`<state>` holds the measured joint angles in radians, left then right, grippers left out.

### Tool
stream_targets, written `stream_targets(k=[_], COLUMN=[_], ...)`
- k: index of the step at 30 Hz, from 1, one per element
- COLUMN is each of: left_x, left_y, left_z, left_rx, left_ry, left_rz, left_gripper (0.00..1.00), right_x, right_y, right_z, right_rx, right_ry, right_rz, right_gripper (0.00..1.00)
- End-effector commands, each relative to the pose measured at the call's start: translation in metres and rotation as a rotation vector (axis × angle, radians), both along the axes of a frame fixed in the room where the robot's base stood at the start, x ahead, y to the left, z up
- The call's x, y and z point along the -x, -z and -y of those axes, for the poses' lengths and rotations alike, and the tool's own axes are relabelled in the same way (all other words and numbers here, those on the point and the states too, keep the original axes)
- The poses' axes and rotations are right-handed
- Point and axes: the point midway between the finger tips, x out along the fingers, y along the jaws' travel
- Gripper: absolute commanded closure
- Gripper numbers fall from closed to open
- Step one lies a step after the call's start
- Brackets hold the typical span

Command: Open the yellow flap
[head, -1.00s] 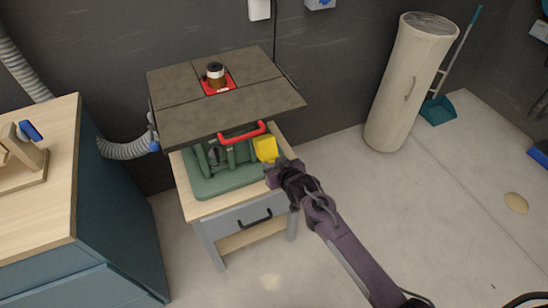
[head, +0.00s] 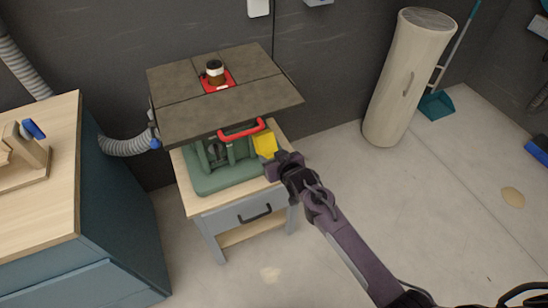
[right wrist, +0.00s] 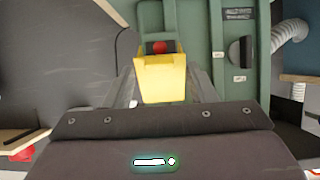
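The yellow flap (head: 265,144) is on the right side of the green machine body (head: 225,178), under the dark tabletop. In the right wrist view the flap (right wrist: 163,80) stands out from the green body, with a red button (right wrist: 159,47) showing just beyond its edge. My right gripper (head: 276,165) is close in front of the flap. In the right wrist view its fingers (right wrist: 164,88) are apart, one on each side of the flap. I cannot tell whether they touch it. My left gripper is not in view.
The dark tabletop (head: 190,115) with a red handle (head: 242,130) overhangs the flap. A grey cabinet with a drawer (head: 233,216) carries the machine. A workbench (head: 40,200) stands at the left. A tall beige cylinder (head: 408,80) stands at the back right.

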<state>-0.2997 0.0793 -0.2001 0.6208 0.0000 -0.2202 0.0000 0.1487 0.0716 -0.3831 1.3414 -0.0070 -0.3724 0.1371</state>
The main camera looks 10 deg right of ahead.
Motion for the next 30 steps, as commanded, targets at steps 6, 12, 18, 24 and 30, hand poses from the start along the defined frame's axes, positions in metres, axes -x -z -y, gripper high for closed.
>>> stream_targets(k=[6,12,18,24,30], left_x=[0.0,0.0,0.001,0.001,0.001], left_y=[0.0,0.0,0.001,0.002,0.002], left_z=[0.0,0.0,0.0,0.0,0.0], left_rx=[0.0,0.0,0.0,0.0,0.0], left_ry=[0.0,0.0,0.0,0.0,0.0], left_rz=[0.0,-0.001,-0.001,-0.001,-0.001], left_gripper=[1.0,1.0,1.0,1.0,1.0], right_x=[0.002,0.015,0.041,0.06,0.066], right_y=[0.002,-0.004,-0.018,-0.031,-0.035], right_z=[0.0,0.005,0.013,0.02,0.022], right_rx=[0.003,0.003,0.003,0.002,0.001], right_ry=[0.0,0.0,0.0,0.0,0.0], right_rz=[-0.005,-0.005,-0.005,-0.004,-0.003], right_gripper=[0.49,0.49,0.49,0.49,0.49])
